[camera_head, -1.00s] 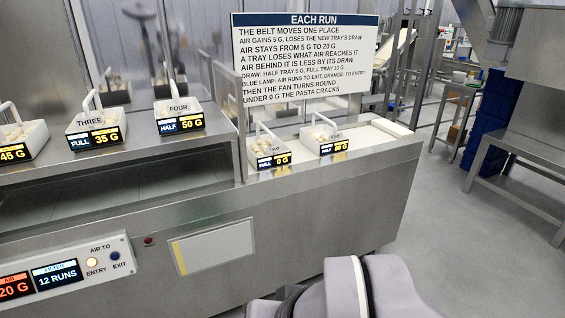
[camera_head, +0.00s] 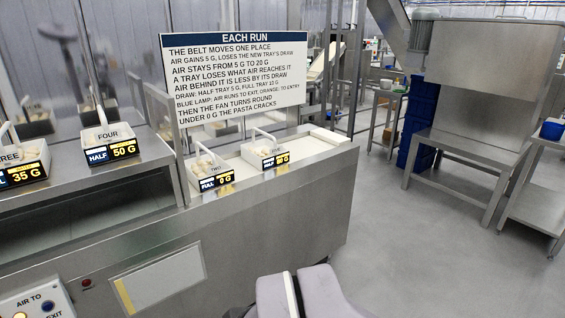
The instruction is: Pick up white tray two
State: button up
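White tray two (camera_head: 208,165) stands on the white belt at the exit end of the steel machine, left of centre. It holds pale pasta, has a white upright handle, and its label reads FULL, 0 G. A second white tray (camera_head: 264,148) stands to its right on the same belt; its label is partly unreadable. My gripper is not in view. A grey rounded part of my own arm shows at the bottom centre, in front of the machine and well apart from the trays.
Tray four (camera_head: 109,137), marked HALF 50 G, and tray three (camera_head: 22,160), marked 35 G, stand on the higher steel deck at left. A sign (camera_head: 236,80) stands behind tray two. The grey floor (camera_head: 420,240) at right is clear before a steel bench (camera_head: 462,165).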

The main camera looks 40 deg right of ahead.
aim_at(206, 172)
jog(key=i+l+u, duration=0.35)
jog(key=i+l, duration=0.75)
